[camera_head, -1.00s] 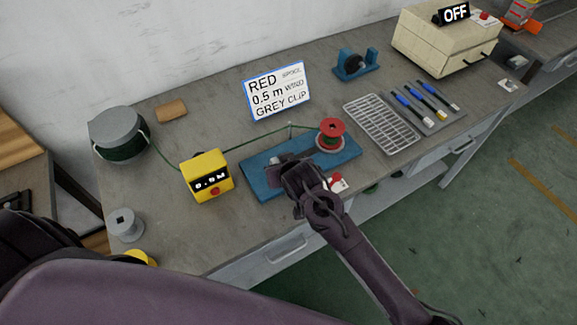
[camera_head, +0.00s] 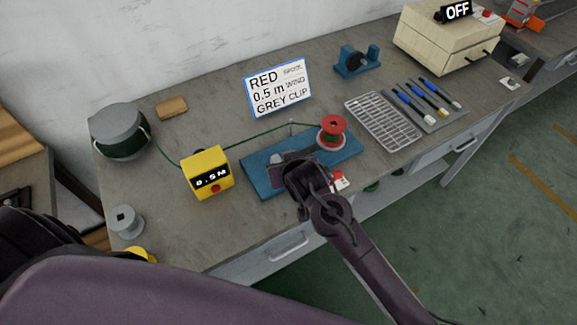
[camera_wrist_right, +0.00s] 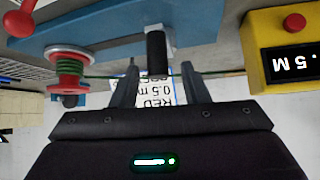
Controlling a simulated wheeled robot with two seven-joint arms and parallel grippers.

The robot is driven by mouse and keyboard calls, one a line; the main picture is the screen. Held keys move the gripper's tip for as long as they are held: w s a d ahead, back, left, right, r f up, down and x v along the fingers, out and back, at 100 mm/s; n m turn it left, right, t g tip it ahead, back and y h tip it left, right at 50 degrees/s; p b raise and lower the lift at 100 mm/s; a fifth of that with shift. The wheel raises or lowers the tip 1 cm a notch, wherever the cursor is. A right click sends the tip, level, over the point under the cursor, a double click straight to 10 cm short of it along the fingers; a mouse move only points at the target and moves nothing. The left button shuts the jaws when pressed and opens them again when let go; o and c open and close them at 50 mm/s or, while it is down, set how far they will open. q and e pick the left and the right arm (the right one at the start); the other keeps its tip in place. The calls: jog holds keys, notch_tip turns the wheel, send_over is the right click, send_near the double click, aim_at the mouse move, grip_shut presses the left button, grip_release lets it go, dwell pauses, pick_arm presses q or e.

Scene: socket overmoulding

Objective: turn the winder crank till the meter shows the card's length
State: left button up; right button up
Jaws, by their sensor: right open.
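The blue winder base (camera_head: 262,183) carries a red spool (camera_head: 332,127) with green cord on it. The yellow meter (camera_head: 207,172) reads 0.5M; part of its display shows upside down in the right wrist view (camera_wrist_right: 292,62). The card (camera_head: 278,88) reads RED SPOOL, 0.5 m WIND, GREY CLIP. My right gripper (camera_head: 290,168) is over the front of the winder base and hides part of the crank. In the right wrist view the gripper (camera_wrist_right: 159,72) is open, with the black crank handle (camera_wrist_right: 157,50) between its fingers, apart from both. My left gripper is out of view.
A grey cord drum (camera_head: 121,130) stands at the left, its green cord running through the meter to the spool. A wire rack (camera_head: 384,120), blue-handled tools (camera_head: 425,100) and a cream machine marked OFF (camera_head: 440,45) fill the right.

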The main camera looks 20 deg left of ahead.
jog(key=shift+v, duration=2.35)
